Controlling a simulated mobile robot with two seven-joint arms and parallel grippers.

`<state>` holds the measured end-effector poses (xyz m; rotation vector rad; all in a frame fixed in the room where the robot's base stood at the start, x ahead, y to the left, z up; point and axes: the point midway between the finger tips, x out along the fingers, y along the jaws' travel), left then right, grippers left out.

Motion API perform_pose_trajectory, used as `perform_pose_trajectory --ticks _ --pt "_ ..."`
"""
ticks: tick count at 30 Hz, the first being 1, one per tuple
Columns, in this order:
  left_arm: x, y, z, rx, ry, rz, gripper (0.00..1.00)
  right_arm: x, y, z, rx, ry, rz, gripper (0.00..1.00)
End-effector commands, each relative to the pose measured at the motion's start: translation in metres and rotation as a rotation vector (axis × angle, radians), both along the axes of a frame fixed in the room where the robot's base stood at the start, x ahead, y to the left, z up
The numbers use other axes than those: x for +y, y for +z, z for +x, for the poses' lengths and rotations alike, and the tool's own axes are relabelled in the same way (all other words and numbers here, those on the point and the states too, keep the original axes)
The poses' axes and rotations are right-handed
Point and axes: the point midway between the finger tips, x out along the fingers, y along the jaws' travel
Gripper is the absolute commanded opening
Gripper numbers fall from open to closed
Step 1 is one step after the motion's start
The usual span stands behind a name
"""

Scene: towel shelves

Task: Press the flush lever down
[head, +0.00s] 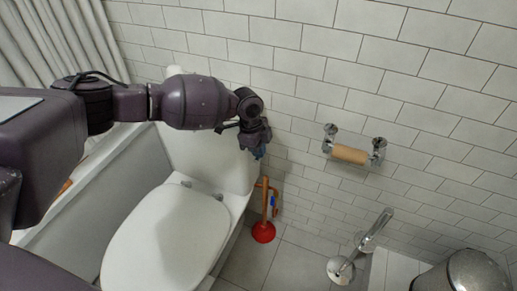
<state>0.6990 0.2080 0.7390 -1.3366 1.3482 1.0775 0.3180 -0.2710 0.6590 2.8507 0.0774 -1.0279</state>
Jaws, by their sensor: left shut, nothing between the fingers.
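The white toilet (165,240) stands at the lower left with its lid down. Its tank (205,155) is against the tiled wall, partly hidden by my left arm. My left gripper (259,153) is shut and empty, pointing down at the upper right corner of the tank. The flush lever cannot be made out; the gripper and arm cover that part of the tank. I cannot tell whether the gripper touches the tank or the lever. My right gripper is not in view.
A plunger with a red cup (263,232) stands right of the toilet. A holder with a cardboard tube (350,154) is on the wall. A bathtub (100,178) and curtain (60,40) are left.

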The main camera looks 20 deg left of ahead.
Motion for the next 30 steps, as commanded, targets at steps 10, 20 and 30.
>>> perform_pose_trajectory --ticks 10,20,30 --pt "0.0 -0.001 -0.003 -0.165 -0.001 -0.006 0.0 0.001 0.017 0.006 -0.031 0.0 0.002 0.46" --pt "-0.001 -0.013 -0.005 -0.416 -0.002 -0.016 0.0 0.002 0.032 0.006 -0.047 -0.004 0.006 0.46" --pt "-0.001 -0.027 -0.006 -0.573 -0.001 -0.022 0.0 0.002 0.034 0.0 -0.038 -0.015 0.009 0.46"
